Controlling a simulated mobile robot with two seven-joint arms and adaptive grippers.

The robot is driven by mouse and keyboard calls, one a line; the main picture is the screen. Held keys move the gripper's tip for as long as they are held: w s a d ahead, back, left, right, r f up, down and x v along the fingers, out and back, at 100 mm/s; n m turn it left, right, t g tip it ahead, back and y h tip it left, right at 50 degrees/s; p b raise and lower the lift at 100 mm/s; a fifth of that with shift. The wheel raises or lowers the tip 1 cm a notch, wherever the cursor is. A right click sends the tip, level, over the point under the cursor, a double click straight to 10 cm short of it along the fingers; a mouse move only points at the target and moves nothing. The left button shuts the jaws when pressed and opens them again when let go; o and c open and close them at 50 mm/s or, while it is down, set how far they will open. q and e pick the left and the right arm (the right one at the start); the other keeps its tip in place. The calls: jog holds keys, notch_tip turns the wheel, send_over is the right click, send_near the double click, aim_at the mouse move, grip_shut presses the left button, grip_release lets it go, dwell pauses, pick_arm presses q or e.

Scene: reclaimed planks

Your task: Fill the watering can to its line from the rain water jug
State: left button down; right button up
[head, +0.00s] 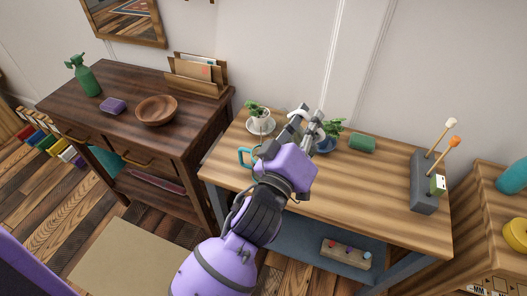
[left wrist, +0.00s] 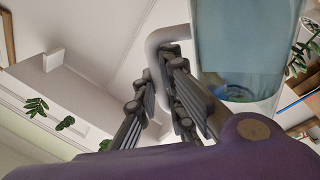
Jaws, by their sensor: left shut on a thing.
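My left gripper (head: 311,122) is above the back of the light-striped table, shut on a pale curved handle (head: 298,112). In the left wrist view the fingers (left wrist: 164,66) close on the grey-white handle (left wrist: 168,36) of a clear, bluish jug (left wrist: 240,35), which looks like the rain water jug. Bluish water shows in its lower part in that picture. In the head view most of the jug is hidden by my gripper and wrist. A teal handle (head: 245,158) shows left of my wrist, perhaps the watering can's; its body and line are hidden. My right gripper is not in view.
On the striped table (head: 345,193) are a white-potted plant (head: 261,126), a blue-potted plant (head: 326,145), a green block (head: 361,143) and a grey holder (head: 424,190) with sticks. A dark desk (head: 150,83) stands left, a wooden unit (head: 480,220) right.

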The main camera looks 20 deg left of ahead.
pick_arm(q)
jog(key=shift+a+n+y, duration=0.15)
jog(key=shift+a+n, duration=0.15)
jog(key=shift+n, duration=0.4)
jog(key=shift+a+n+y, duration=0.15)
jog(key=shift+a+n, duration=0.1)
jog(key=shift+n, duration=0.45)
dwell(4.8)
